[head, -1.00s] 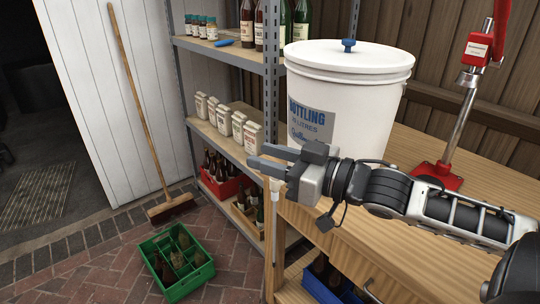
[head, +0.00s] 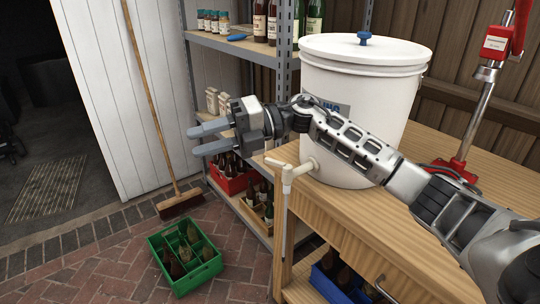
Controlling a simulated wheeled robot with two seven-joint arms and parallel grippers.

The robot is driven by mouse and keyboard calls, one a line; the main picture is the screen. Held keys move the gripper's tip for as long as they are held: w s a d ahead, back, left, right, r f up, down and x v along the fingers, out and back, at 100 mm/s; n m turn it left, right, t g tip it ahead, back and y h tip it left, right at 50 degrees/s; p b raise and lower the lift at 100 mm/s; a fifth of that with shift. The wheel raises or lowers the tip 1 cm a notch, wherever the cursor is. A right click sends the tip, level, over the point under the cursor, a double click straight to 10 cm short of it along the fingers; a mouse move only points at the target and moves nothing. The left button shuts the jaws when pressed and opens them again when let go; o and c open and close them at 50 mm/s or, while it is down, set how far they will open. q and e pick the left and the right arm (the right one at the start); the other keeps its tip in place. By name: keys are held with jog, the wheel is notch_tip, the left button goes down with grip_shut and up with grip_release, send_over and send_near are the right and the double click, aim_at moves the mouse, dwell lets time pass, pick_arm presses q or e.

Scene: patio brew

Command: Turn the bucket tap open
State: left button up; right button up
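The white bottling bucket (head: 375,88), with a lid and a blue knob on top, stands on the wooden bench. Its cream tap (head: 290,172) sticks out low on the bucket's left side, over the bench edge, with a pale tube hanging below it. My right gripper (head: 198,141) is left of the bucket, up and left of the tap and apart from it. Its two fingers point left with a gap between them, empty. My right forearm crosses in front of the bucket and hides most of its label. My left gripper is out of view.
A red capping tool (head: 496,45) stands at the right on the bench (head: 350,215). A metal shelf rack (head: 284,70) with bottles is behind the gripper. A green crate (head: 187,255) and a broom (head: 150,100) are at the left. A blue crate (head: 327,283) sits under the bench.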

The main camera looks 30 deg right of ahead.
jog(key=w+d+f+n+g+h, duration=0.2)
jog(key=w+n+h, duration=0.1)
jog(key=n+h, duration=0.15)
notch_tip(320, 180, up, 6)
jog(key=g+h+b, duration=0.1)
jog(key=h, duration=1.1)
send_over(272, 159)
notch_tip(272, 159, down, 15)
jog(key=shift+r+b, duration=0.15)
jog(key=shift+b, duration=0.35)
grip_shut()
